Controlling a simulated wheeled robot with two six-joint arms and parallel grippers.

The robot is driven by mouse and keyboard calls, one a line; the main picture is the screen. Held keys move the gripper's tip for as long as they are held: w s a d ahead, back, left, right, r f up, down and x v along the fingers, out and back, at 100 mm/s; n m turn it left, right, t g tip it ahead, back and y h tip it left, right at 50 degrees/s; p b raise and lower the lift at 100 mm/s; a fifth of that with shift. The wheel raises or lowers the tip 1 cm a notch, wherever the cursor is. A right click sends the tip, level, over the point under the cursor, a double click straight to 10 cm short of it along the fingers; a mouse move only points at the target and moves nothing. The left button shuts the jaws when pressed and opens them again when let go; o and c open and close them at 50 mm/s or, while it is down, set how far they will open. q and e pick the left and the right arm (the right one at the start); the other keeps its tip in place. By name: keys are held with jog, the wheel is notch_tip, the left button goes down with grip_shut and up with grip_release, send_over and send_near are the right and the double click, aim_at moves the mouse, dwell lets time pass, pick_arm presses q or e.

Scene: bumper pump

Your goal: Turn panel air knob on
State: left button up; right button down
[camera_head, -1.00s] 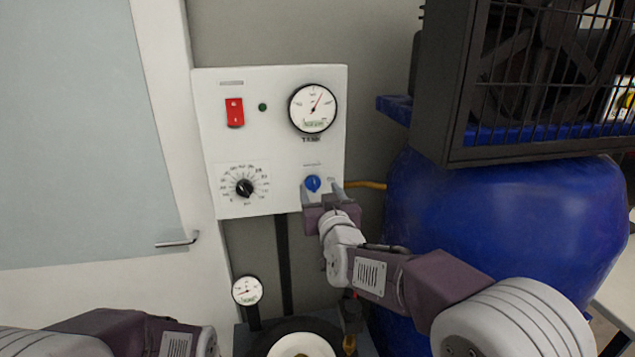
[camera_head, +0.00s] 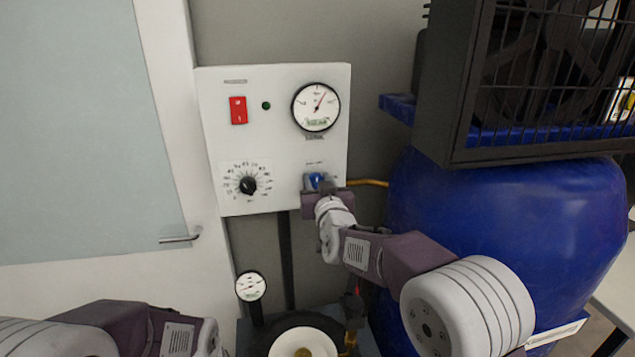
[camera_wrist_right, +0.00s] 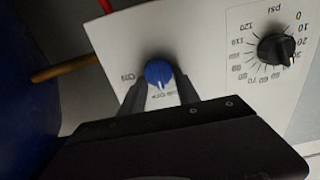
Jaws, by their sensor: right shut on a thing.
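The white panel (camera_head: 225,145) hangs on the wall. The blue air knob (camera_head: 316,179) sits at its lower right; it also shows in the right wrist view (camera_wrist_right: 158,72), with an "ON" label to its left there. My right gripper (camera_head: 317,186) is at the knob, its fingers on either side, shut on it. In the right wrist view the two dark fingertips (camera_wrist_right: 158,95) flank the knob's lower part. My left arm shows at the bottom left of the head view, but its fingers are out of view.
The panel also bears a red switch (camera_head: 238,110), a tank gauge (camera_head: 316,107) and a black dial (camera_head: 248,185). A blue tank (camera_head: 500,225) and a dark fan cage (camera_head: 520,90) stand close to the right of my right arm. A small gauge (camera_head: 250,286) stands below.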

jog(key=m+b, duration=0.4)
jog(key=m, duration=0.2)
jog(key=m+b, duration=0.4)
jog(key=m, duration=0.1)
jog(key=d+f+m+b, duration=0.1)
jog(key=m+b, duration=0.3)
jog(key=m, duration=0.2)
jog(key=shift+w+f+m, duration=0.1)
jog(key=shift+m, duration=0.2)
jog(key=shift+m+b, duration=0.3)
jog(key=c, duration=0.9)
grip_release()
